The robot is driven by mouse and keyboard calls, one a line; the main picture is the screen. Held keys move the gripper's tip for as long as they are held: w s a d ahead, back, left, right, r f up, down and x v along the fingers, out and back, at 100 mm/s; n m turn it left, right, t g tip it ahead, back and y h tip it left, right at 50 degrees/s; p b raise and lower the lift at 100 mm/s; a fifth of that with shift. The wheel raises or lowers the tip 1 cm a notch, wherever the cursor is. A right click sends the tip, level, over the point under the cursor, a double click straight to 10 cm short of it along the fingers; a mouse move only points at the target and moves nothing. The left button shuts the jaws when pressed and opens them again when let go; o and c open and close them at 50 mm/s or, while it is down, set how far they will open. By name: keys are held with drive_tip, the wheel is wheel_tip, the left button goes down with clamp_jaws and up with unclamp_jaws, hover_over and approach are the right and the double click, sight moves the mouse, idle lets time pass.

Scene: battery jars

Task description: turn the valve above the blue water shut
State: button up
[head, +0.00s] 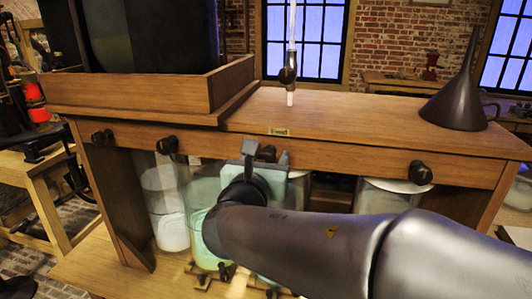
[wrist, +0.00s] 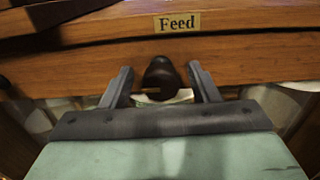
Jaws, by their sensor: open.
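My gripper (wrist: 160,72) is open. In the wrist view its two fingers stand to the left and right of a dark round valve knob (wrist: 161,78), with a gap on each side. The knob is on the bench front, below the "Feed" label (wrist: 177,22). In the head view my gripper (head: 266,154) is at that front board, and the arm covers much of the space below. A jar with pale green liquid (head: 203,235) stands partly behind my arm. No clearly blue water shows, so I cannot tell which valve is above it.
Other dark valve knobs sit on the same front board, two at left (head: 102,137) (head: 167,145) and one at right (head: 420,173). A clear jar (head: 167,205) stands below at left. A funnel (head: 460,100) and a wooden tray (head: 150,95) stand on the bench top.

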drive_tip(key=shift+w+d, duration=0.1)
drive_tip(key=shift+w, duration=0.2)
drive_tip(key=c, duration=1)
drive_tip(key=shift+o, duration=0.3)
